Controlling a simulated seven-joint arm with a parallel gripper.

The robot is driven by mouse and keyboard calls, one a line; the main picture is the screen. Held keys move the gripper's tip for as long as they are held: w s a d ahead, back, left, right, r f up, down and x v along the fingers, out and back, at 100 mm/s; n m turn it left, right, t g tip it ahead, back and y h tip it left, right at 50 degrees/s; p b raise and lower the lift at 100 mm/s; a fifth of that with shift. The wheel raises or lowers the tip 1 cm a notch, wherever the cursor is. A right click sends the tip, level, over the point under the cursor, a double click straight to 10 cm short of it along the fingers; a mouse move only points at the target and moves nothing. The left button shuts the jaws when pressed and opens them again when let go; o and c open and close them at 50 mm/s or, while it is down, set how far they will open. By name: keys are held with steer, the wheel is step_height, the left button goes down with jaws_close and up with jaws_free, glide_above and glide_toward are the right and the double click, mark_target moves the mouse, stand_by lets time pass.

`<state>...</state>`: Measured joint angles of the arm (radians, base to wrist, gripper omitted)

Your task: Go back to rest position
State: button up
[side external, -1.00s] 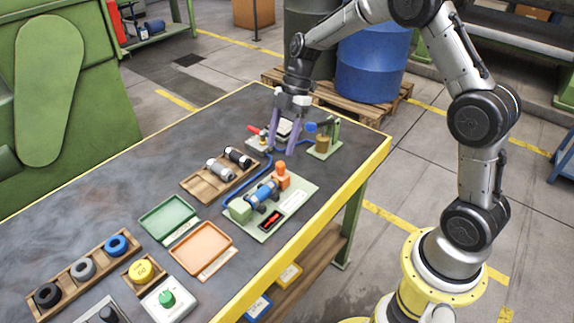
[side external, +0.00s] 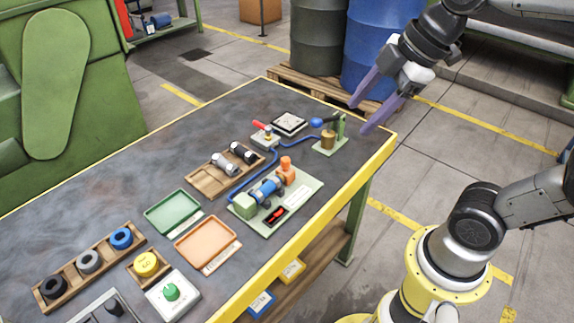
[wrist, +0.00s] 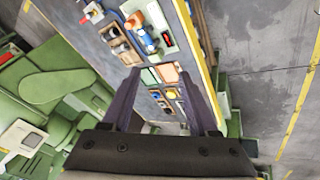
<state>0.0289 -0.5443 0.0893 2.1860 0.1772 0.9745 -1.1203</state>
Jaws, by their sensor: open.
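My gripper (side external: 373,110) is up in the air by the far right corner of the workbench in the side external view. Its two purple fingers are spread apart with nothing between them. In the wrist view my gripper (wrist: 166,90) also shows open and empty, with the bench far below it. The workbench (side external: 60,225) has a dark top and a yellow edge. No object of the task's own is named.
A green fixture board (side external: 300,207) with a blue cylinder stands on the bench. Beside it are a wooden tray (side external: 203,183), a green tray (side external: 172,211), an orange tray (side external: 207,242) and a ring rack (side external: 70,281). A blue barrel (side external: 372,50) stands on a pallet behind.

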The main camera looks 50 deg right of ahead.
steer(key=s+d+f+m+h, duration=0.1)
steer(key=s+f+m, duration=0.4)
steer(key=m, duration=0.6)
steer(key=shift+s+d+m+h, duration=0.35)
steer(key=shift+s+d, duration=0.4)
steer(key=shift+s, duration=0.3)
